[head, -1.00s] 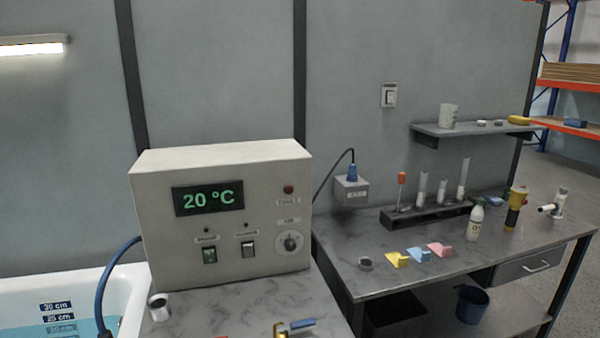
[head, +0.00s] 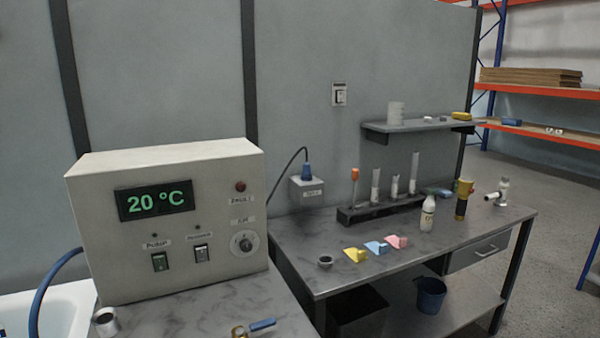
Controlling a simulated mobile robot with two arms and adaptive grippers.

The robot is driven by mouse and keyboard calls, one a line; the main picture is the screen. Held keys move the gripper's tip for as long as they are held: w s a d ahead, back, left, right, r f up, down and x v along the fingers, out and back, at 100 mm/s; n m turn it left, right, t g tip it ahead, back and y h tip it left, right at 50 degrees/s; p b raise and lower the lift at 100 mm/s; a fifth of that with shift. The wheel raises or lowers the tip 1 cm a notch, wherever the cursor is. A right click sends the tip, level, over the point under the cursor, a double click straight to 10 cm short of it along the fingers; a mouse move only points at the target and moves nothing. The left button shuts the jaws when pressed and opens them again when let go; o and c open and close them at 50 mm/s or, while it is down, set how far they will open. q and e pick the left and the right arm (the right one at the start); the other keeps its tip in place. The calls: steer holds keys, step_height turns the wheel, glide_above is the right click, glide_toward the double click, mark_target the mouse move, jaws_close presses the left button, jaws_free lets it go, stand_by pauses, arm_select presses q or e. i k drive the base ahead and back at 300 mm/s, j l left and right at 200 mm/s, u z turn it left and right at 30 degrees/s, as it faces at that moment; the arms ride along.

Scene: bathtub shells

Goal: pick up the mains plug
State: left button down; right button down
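The mains plug (head: 307,171) is blue and stands upright in the top of a grey socket box (head: 307,187) on the wall. A dark cable (head: 283,167) arches from the top of the plug down to the left, behind the control box (head: 165,220). Neither of my grippers shows in the head view.
The control box reads 20 °C and stands on a bench left of the plug. A grey table (head: 400,245) below the socket holds a dark rack (head: 385,208), a white bottle (head: 427,217) and coloured wedges (head: 376,248). A shelf (head: 418,126) hangs to the right.

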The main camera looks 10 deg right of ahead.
mark_target(306, 170)
steer(key=i+l, duration=0.25)
steer(key=l, duration=0.2)
steer(key=i+l+z, duration=0.1)
steer(key=i+l, duration=0.2)
steer(key=l, duration=0.15)
steer(key=i+l+z, duration=0.1)
steer(key=i+l, duration=0.2)
steer(key=l, duration=0.1)
